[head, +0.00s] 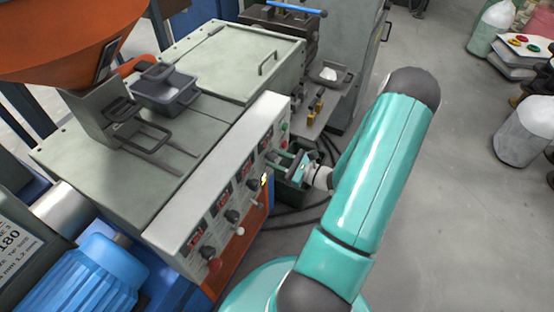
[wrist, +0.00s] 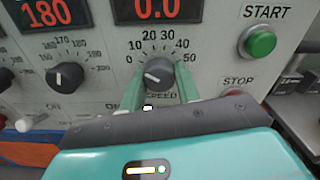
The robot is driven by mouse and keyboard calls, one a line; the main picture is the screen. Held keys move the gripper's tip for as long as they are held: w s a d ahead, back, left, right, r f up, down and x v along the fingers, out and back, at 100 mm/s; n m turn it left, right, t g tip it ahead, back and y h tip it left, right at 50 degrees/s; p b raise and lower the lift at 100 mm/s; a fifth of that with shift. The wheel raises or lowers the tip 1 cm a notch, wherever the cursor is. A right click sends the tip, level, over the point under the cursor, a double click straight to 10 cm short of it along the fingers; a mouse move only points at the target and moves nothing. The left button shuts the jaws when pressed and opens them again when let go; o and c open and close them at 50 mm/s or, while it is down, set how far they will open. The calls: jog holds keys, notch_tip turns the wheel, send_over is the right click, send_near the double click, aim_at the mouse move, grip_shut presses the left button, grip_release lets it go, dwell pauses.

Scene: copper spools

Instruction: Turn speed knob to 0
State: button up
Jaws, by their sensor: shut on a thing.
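The speed knob (wrist: 158,75) is a round black knob with a pale pointer line, under a scale marked 0 to 50. Its line points to the left, roughly toward the 0 side; the exact angle is hard to read. The red display (wrist: 157,8) above it reads 0.0. My gripper (wrist: 162,80) has its two green fingers on either side of the knob, shut on it. In the head view my gripper (head: 293,162) is at the far end of the control panel (head: 222,187), and its fingertips are small there.
A green START button (wrist: 260,42) and a red STOP button (wrist: 234,91) sit to the right of the knob. Another black knob (wrist: 66,76) and a red display reading 180 (wrist: 46,12) are to the left. A dark bin (head: 291,193) stands below my gripper.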

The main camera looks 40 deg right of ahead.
jog(key=shift+n, duration=1.8)
jog(key=o, duration=1)
jog(key=shift+d, duration=0.1)
jog(key=v, duration=1.3)
jog(key=shift+s, duration=0.4)
jog(key=shift+r, duration=0.1)
